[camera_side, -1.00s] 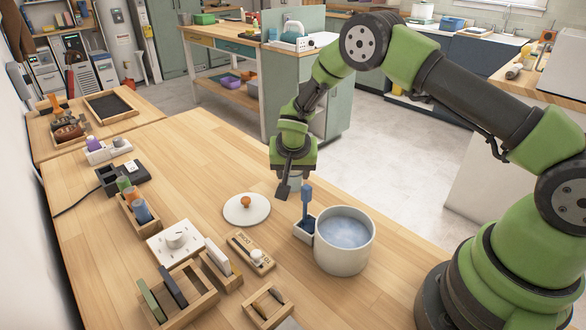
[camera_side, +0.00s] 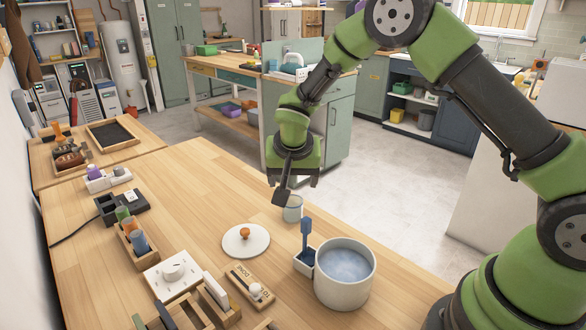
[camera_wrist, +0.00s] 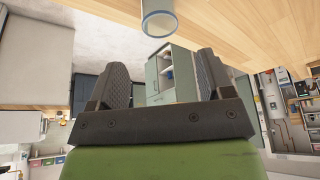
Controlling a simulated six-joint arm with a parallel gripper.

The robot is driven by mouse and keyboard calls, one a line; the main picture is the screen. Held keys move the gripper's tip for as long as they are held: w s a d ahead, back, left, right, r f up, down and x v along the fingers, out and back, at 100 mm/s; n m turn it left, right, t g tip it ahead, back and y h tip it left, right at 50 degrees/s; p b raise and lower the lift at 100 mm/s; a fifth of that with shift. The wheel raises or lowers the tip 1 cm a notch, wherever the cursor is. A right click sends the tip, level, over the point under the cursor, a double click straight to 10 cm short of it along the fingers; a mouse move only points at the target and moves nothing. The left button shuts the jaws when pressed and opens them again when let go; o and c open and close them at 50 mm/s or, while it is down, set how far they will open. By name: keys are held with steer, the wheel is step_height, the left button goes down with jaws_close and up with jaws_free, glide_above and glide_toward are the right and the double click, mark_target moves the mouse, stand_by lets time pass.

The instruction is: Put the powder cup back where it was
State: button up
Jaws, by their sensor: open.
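The powder cup (camera_side: 292,210) is a small pale, translucent cup standing upright on the wooden table near its far edge, beyond the pot. My gripper (camera_side: 296,182) is above the cup, apart from it, with its jaws spread and nothing between them. In the wrist view the two dark ribbed fingers of my gripper (camera_wrist: 164,82) are wide apart. The cup (camera_wrist: 158,22) shows beyond them at the top of that view, with a blue rim.
A white pot of bluish water (camera_side: 345,292) stands in front of the cup, with a blue-handled tool (camera_side: 306,232) in a small holder beside it. A round lid with an orange knob (camera_side: 245,242) lies to the left. Several wooden racks stand farther left.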

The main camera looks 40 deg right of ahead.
steer(key=s+r+n+t+y, duration=0.1)
steer(key=s+r, duration=0.4)
steer(key=r, duration=0.3)
steer(key=s+r+y, duration=0.1)
steer(key=s+r, duration=0.4)
steer(key=r, duration=0.3)
steer(key=s+a+r+n+t+y, duration=0.1)
steer(key=s+a+r+n, duration=0.1)
steer(key=s, duration=0.6)
steer(key=s+a+r+n+t+y, duration=0.1)
steer(key=s+a+r+n+y, duration=0.1)
steer(key=s, duration=0.5)
steer(key=shift+s+t, duration=0.4)
